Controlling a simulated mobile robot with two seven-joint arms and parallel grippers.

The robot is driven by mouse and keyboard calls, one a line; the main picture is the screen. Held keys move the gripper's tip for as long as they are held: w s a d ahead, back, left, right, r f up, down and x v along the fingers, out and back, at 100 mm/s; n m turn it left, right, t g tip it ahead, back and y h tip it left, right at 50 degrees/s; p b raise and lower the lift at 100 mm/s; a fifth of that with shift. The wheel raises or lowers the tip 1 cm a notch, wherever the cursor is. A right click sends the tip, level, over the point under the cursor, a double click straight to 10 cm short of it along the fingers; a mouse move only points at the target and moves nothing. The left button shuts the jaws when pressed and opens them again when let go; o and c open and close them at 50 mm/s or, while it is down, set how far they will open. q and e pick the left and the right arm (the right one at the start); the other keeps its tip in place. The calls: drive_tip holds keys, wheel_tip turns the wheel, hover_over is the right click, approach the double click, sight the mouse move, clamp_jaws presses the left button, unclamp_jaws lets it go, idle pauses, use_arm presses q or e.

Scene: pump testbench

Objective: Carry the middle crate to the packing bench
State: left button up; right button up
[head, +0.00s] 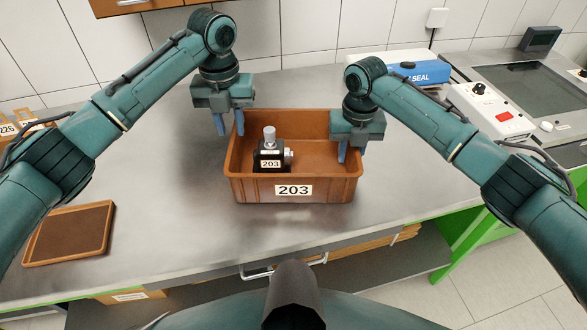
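An orange-brown crate (330,188) labelled 203 stands upright on the grey metal bench (180,225). A black pump part (270,158) with a silver top, also labelled 203, stands inside it on the left. My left gripper (230,123) points down at the crate's far left corner, its two fingers apart. My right gripper (355,150) points down at the crate's right wall, with one finger showing over the inside. Its other finger is mostly hidden. I cannot tell whether either gripper touches the crate.
A shallow brown tray (70,235) lies at the left. Small boxes labelled 226 (15,125) stand at the far left. The bench in front of the crate is clear.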

use_arm(q)
wheel_tip(320, 180, up, 3)
drive_tip(key=shift+r, duration=0.2)
use_arm(e)
drive_tip(key=shift+r, duration=0.25)
wheel_tip(320, 180, up, 12)
drive_tip(key=shift+f, duration=0.2)
drive_tip(key=shift+f, duration=0.1)
